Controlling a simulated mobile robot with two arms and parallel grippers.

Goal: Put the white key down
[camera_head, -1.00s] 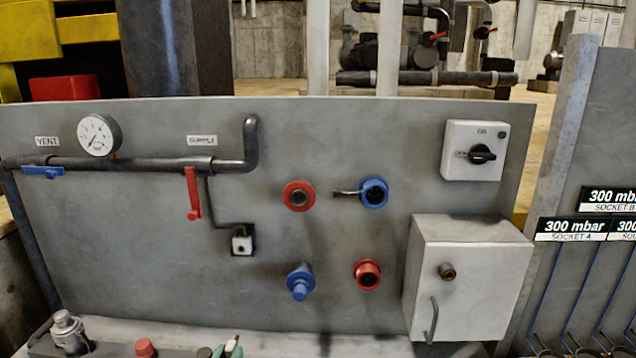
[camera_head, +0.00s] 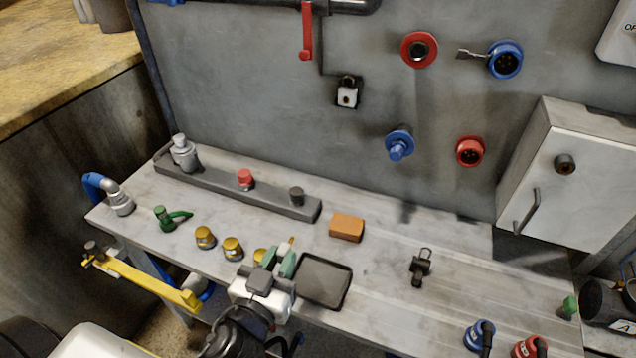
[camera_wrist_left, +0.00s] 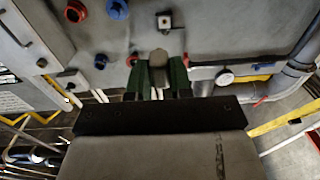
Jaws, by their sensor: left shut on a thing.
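My left gripper (camera_head: 279,261), with green fingers, is above the bench's front part, just left of a dark shallow tray (camera_head: 337,292). It is shut on a small pale piece, which I take to be the white key. In the left wrist view the key (camera_wrist_left: 158,59) shows a greyish-beige rounded end between the green fingers (camera_wrist_left: 158,80). In the head view the fingers mostly hide the key, and I cannot tell its exact height above the bench. My right gripper is not in view.
The bench (camera_head: 385,300) has free room right of the tray. An orange block (camera_head: 346,226), a black clip-like piece (camera_head: 420,267), brass caps (camera_head: 205,238) and a dark rail (camera_head: 220,190) with fittings are on it. A white cabinet (camera_head: 570,185) is at right.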

